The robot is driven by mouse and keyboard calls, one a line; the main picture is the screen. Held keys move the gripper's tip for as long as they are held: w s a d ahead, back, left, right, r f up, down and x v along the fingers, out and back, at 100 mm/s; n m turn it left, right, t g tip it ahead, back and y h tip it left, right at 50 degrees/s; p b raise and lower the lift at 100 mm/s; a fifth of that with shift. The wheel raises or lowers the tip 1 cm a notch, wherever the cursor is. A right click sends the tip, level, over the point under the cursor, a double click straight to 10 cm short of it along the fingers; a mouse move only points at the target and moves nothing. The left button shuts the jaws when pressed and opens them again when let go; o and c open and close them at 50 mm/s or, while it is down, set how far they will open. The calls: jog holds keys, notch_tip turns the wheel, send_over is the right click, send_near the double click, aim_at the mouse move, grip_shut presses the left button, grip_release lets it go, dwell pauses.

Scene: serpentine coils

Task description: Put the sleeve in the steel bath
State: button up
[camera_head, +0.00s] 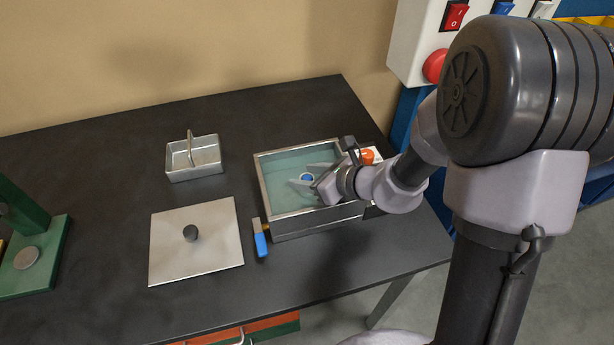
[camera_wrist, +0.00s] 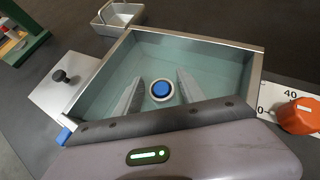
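The sleeve (camera_wrist: 161,90) shows as a round blue piece with a pale rim in the wrist view. In the head view the sleeve (camera_head: 307,177) is a small blue spot within the steel bath's outline. The steel bath (camera_head: 258,185) is an open rectangular tank with pale green liquid; its rim (camera_wrist: 190,39) frames the wrist view. My gripper (camera_wrist: 160,76) is open over the bath, its two grey fingers spread on either side of the sleeve. A gap shows between the sleeve and each finger. How deep the sleeve sits is hard to tell.
A flat steel lid with a dark knob (camera_head: 190,232) lies left of the bath. A small steel basket with a handle (camera_head: 195,160) stands behind it. A blue-handled valve (camera_head: 260,240) juts from the bath's front left. An orange knob (camera_wrist: 297,116) is at its right. A green stand (camera_head: 38,262) is far left.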

jog(key=shift+o, duration=0.2)
jog(key=shift+s+f, duration=0.45)
jog(key=shift+f, duration=0.2)
jog(key=shift+r+p, duration=0.35)
jog(key=shift+p, duration=0.05)
jog(key=w+r+p+v, duration=0.1)
jog(key=p+v, duration=0.4)
jog(key=v, duration=0.7)
jog(key=s+a+r+n+g+h, duration=0.2)
jog(key=s+a+r+n+g, duration=0.2)
jog(key=s+r+n, duration=0.75)
jog(key=s+d+r+n+t+h, duration=0.2)
jog(key=s+d+n+h, duration=0.2)
jog(key=n, duration=0.6)
jog(key=shift+s+d+r+h, duration=0.15)
jog(key=shift+s+d+h, duration=0.15)
jog(key=shift+s+d, duration=0.65)
